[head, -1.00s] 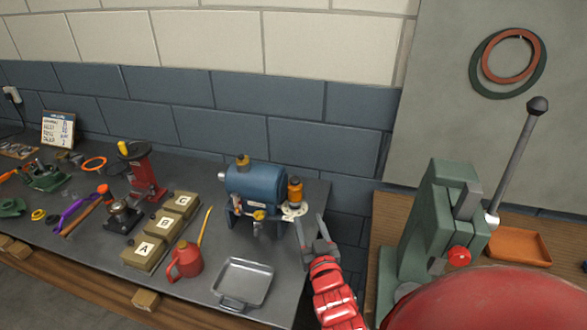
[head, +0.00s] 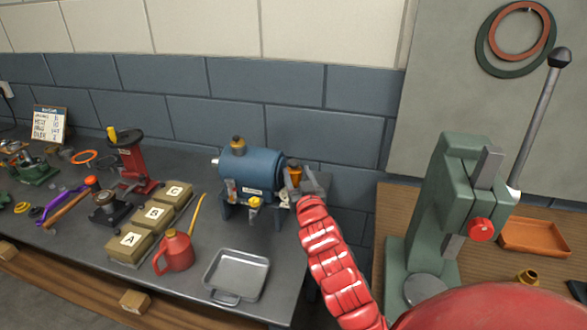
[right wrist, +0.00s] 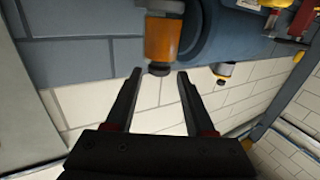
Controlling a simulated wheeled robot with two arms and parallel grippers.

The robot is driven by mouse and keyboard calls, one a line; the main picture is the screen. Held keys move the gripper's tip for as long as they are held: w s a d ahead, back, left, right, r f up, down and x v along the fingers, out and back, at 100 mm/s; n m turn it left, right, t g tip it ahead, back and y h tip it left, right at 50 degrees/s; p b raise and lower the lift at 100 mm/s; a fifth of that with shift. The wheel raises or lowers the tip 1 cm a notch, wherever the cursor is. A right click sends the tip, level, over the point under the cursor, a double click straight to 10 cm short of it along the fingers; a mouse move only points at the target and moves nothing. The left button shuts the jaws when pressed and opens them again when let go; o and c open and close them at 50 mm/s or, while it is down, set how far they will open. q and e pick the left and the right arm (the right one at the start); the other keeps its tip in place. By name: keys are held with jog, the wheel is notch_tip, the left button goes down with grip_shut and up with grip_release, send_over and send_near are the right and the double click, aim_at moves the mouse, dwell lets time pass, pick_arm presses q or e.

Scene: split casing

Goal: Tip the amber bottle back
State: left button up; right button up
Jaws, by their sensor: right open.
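The amber bottle (head: 295,172) is at the right end of the blue motor-like casing (head: 252,170), partly hidden by my gripper in the head view. In the right wrist view the amber bottle (right wrist: 162,38) appears upside down, with its dark cap toward my fingers. My right gripper (head: 306,184) is beside the bottle. Its two fingers are apart with nothing between them in the right wrist view (right wrist: 160,73); the bottle's cap end lies at the gap between the tips. I cannot tell whether a finger touches it. My left gripper is not in view.
A grey metal tray (head: 237,275), a red oil can (head: 173,250) and lettered boxes (head: 155,214) stand left on the bench. A green press (head: 440,210) with a long lever stands on a wooden bench at right. The wall is close behind the casing.

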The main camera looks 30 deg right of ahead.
aim_at(295, 168)
jog(key=shift+p+x, duration=0.45)
jog(key=shift+x, duration=2.1)
grip_shut()
jog(key=shift+d+f, duration=0.1)
